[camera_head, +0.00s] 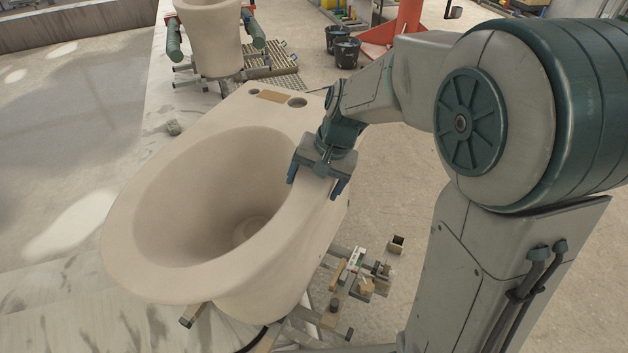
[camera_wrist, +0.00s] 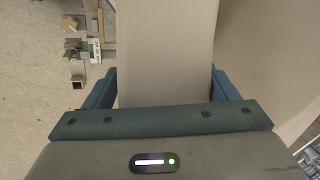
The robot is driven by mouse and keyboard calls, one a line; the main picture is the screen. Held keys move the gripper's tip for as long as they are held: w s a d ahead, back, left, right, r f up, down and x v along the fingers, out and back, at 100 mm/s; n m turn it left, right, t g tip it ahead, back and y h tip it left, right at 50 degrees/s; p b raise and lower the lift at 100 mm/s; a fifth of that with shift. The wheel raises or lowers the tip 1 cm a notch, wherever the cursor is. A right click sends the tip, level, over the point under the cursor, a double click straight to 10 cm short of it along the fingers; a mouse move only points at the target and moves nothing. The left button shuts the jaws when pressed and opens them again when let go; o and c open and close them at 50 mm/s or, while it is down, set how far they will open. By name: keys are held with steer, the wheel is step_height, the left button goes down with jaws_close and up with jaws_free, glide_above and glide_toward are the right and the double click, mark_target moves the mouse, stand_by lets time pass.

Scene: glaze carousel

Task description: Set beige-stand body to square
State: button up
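A large beige bowl-shaped body (camera_head: 150,165) fills the middle left of the head view. It has a wide oval opening and a flat back ledge with two round holes and a tan patch. It sits turned at an angle on a metal stand (camera_head: 318,316), mostly hidden under it. My gripper (camera_head: 315,182) is at the right rim, its blue fingers spread apart, one toward the bowl and one toward the outer edge. In the wrist view, the beige rim (camera_wrist: 165,50) lies between the fingers (camera_wrist: 165,88). Whether they press on it cannot be told.
A second beige body (camera_head: 208,40) stands behind, between green-padded clamps. Small blocks and fittings (camera_head: 362,280) lie beside the stand at the lower right; they also show in the wrist view (camera_wrist: 85,40). Dark buckets (camera_head: 346,52) stand at the back. The floor on the right is mostly clear.

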steer(key=shift+w+d, duration=0.45)
steer(key=shift+w, duration=0.35)
steer(key=o, duration=1.3)
steer(key=shift+o, duration=0.2)
steer(key=v, duration=1.4)
steer(key=shift+p, duration=0.3)
steer(key=shift+s, duration=0.1)
